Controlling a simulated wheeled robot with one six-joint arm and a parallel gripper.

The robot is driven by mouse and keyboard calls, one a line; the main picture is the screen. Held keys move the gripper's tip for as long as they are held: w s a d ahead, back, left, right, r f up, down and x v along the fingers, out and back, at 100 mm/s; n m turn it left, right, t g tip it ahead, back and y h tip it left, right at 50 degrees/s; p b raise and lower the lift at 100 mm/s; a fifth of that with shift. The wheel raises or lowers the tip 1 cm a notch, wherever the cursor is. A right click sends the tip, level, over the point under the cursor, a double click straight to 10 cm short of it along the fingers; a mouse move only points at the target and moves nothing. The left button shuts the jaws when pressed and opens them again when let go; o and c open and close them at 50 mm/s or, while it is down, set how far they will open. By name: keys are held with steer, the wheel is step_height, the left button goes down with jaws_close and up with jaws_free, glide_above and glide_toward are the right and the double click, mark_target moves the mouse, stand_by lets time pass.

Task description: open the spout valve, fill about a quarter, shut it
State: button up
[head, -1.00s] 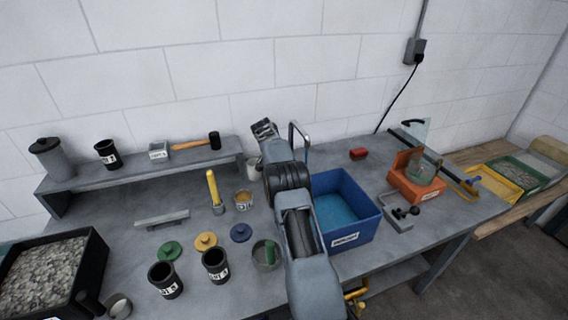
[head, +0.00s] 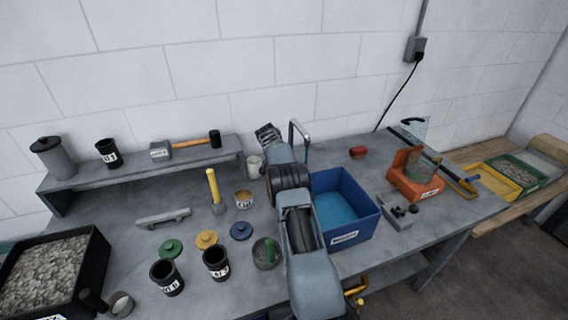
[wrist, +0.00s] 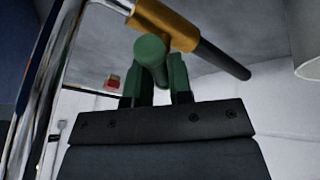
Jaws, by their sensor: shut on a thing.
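My gripper (head: 268,134) is raised beside the curved chrome spout (head: 300,132) behind the blue bin. In the wrist view my gripper (wrist: 157,82) is shut on the green valve handle (wrist: 151,50), which stands out from a brass valve body (wrist: 168,22). A black rod-like end (wrist: 224,60) runs from the brass body to the right. The chrome pipe (wrist: 62,70) shows at the left. In the head view the arm hides the valve. A white cup (head: 254,168) stands on the bench below my gripper. Its inside and any flow are not visible.
A blue bin (head: 352,236) stands right of my arm. An orange box (head: 416,188) and a red block (head: 358,152) are further right. Black cups (head: 166,278), lids and a yellow-handled tool (head: 212,186) lie left. A shelf (head: 130,168) stands at the back left.

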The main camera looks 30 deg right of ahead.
jaws_close()
steer(key=shift+f+n+b, duration=0.1)
steer(key=shift+n+b, duration=0.4)
steer(key=shift+b, duration=0.3)
steer(key=shift+r+n+t, duration=0.2)
steer(key=shift+n+t, duration=0.1)
steer(key=o, duration=0.6)
jaws_free()
steer(key=shift+c, duration=0.2)
steer(key=b+v, duration=0.2)
steer(key=v, duration=1.1)
steer(key=shift+a+r, duration=0.15)
steer(key=shift+r, duration=0.25)
